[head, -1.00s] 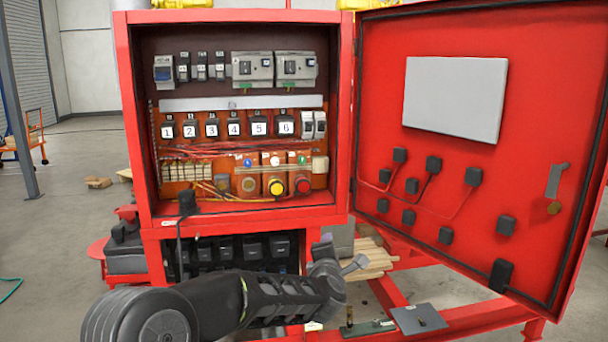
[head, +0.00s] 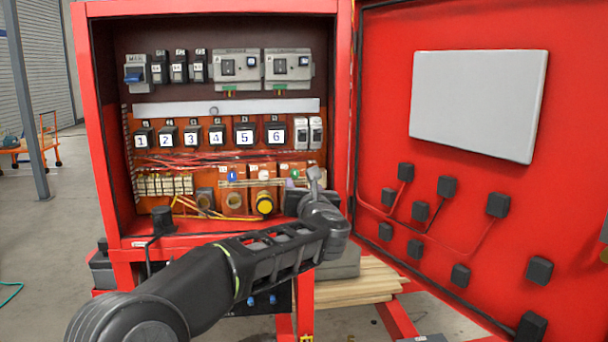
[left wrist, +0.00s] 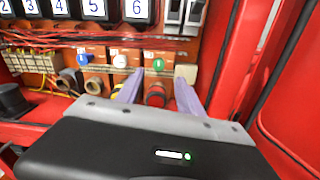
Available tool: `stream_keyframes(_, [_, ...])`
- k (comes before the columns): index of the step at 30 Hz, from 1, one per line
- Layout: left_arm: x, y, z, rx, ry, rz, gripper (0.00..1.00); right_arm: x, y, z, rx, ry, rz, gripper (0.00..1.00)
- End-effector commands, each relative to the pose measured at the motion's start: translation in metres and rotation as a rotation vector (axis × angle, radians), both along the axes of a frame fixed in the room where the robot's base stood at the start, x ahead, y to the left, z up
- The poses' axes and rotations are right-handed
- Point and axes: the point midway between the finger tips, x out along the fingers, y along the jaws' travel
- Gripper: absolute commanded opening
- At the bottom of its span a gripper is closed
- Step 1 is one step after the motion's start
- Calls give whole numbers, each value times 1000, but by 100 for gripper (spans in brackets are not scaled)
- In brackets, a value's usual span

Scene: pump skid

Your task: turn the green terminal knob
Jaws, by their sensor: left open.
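The green terminal knob (left wrist: 158,64) is a small green piece with a pale mark, on an orange terminal block above a red round plug. It also shows in the head view (head: 296,174), just left of my gripper's tip. My left gripper (left wrist: 158,82) is open and empty. Its two fingers point at the block, one on each side of the red plug (left wrist: 155,95), a little below the green knob. I cannot tell if they touch anything. In the head view my left gripper (head: 313,178) hides the red plug. My right gripper is out of view.
Beside it are a white knob (head: 263,175) over a yellow plug (head: 264,202) and a blue knob (head: 232,177). Wires and numbered relays lie above. The cabinet's right wall (head: 343,120) and open red door (head: 400,130) stand close on the right.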

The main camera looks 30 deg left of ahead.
Motion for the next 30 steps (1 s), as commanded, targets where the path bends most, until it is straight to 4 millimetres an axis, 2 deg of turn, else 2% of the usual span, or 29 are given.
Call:
stream_keyframes(11, [6,5,0,2,3,0,44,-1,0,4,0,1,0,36])
stream_keyframes(24, [54,43,1,3,3,1,44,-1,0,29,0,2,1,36])
stream_keyframes(30, [61,49,0,3,3,-1,44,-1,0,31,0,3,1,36])
